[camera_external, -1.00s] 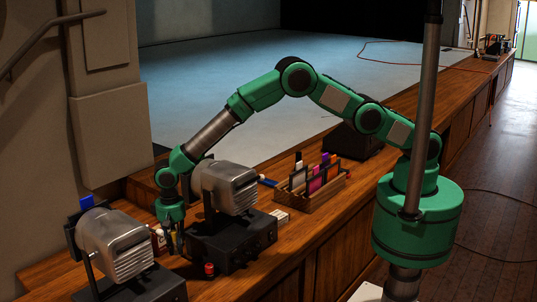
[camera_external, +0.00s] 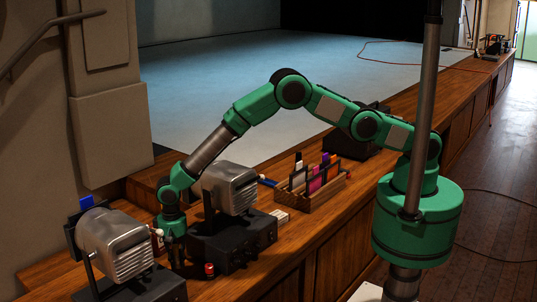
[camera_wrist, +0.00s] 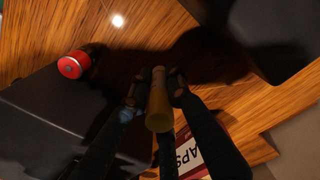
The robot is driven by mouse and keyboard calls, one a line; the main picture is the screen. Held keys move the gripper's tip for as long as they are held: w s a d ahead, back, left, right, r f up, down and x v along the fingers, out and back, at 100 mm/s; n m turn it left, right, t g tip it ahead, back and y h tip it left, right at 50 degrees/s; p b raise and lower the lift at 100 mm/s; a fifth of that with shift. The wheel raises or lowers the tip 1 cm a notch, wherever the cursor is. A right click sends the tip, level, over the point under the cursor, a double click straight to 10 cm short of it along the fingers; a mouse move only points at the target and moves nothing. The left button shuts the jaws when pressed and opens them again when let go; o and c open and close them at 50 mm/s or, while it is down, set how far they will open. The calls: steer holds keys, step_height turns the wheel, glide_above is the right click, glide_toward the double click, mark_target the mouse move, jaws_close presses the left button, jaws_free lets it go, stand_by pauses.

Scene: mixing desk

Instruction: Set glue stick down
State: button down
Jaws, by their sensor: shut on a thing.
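The glue stick (camera_wrist: 158,108) is a yellow cylinder in the middle of the wrist view. My gripper (camera_wrist: 156,84) is shut on it, with dark fingers on both sides. In the external view my gripper (camera_external: 178,262) points down, low between the two grey lamp-like units. The glue stick is not clearly visible there, and I cannot tell whether its lower end touches the wooden desk (camera_wrist: 130,45).
A red-capped cylinder (camera_wrist: 73,64) lies beside a dark box; it also shows in the external view (camera_external: 209,269). A red and white lettered box (camera_wrist: 190,155) is close to my fingers. Grey units (camera_external: 230,190) (camera_external: 115,245) flank my gripper. A wooden organiser (camera_external: 318,192) stands farther right.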

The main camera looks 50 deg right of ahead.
mark_target(178, 267)
steer(key=shift+f, duration=1.6)
steer(key=shift+f+b, duration=0.25)
steer(key=shift+b, duration=0.1)
steer(key=c, duration=1.6)
jaws_free()
steer(key=shift+r+p, duration=0.1)
steer(key=shift+p, duration=0.3)
steer(key=shift+r, duration=0.3)
step_height(178, 267, up, 13)
steer(key=shift+r, duration=0.1)
steer(key=shift+o, duration=0.4)
